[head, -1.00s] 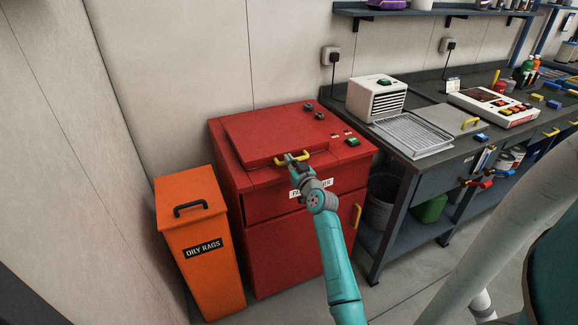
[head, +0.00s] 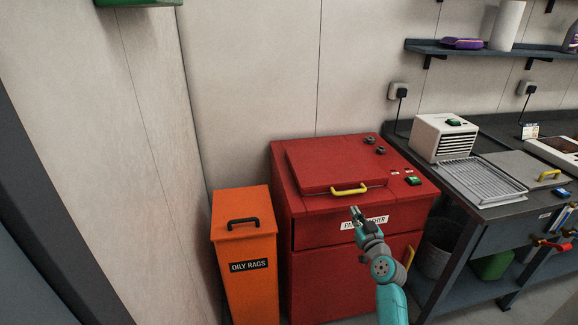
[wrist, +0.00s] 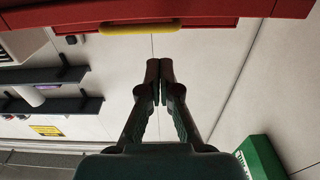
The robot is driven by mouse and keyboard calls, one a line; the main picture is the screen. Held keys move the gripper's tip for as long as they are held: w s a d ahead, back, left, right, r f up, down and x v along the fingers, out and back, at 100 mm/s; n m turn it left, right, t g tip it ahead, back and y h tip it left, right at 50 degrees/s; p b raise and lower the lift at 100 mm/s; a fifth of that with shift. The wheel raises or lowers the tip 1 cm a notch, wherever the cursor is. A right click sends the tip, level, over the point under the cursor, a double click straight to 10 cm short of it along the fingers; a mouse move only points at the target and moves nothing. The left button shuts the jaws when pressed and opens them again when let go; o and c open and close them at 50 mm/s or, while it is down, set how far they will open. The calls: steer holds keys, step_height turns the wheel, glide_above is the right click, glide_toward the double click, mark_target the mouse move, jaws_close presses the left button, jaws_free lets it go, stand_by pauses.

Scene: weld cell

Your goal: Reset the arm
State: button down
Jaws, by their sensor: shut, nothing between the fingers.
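My gripper (head: 356,212) is shut and empty in the head view, in front of the red parts washer (head: 340,232) and just below the yellow handle (head: 349,189) of its lid. The lid (head: 335,165) lies closed. In the wrist view my gripper (wrist: 158,66) shows its fingertips together. The yellow handle (wrist: 140,28) shows beyond them at the top, apart from the fingers. My teal arm reaches up from the lower right of the head view.
An orange oily rags bin (head: 245,255) stands left of the washer. On the right, a dark bench (head: 490,185) carries a white heater-like box (head: 444,137) and a wire tray (head: 474,181). A wall shelf (head: 480,52) hangs above. A green box (wrist: 259,158) shows in the wrist view.

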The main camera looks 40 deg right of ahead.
steer(key=s+a+f+y, duration=0.1)
steer(key=s+a+f, duration=0.3)
steer(key=a, duration=0.6)
steer(key=s+a+f+n+y, duration=0.1)
steer(key=s+a+f, duration=0.3)
steer(key=a, duration=0.5)
steer(key=s+a+f+y, duration=0.1)
steer(key=s+a+f, duration=0.35)
steer(key=a, duration=0.55)
steer(key=s+a+r+n+y, duration=0.2)
steer(key=s+a+r, duration=0.3)
steer(key=s+a, duration=0.3)
steer(key=s+a+r+n+g+y, duration=0.1)
steer(key=s+a+r+n+y, duration=0.2)
steer(key=s+a, duration=0.6)
steer(key=s+r+y, duration=0.1)
steer(key=s, duration=0.5)
steer(key=shift+a+r, duration=0.2)
steer(key=shift+r, duration=0.2)
steer(key=shift+s, duration=0.1)
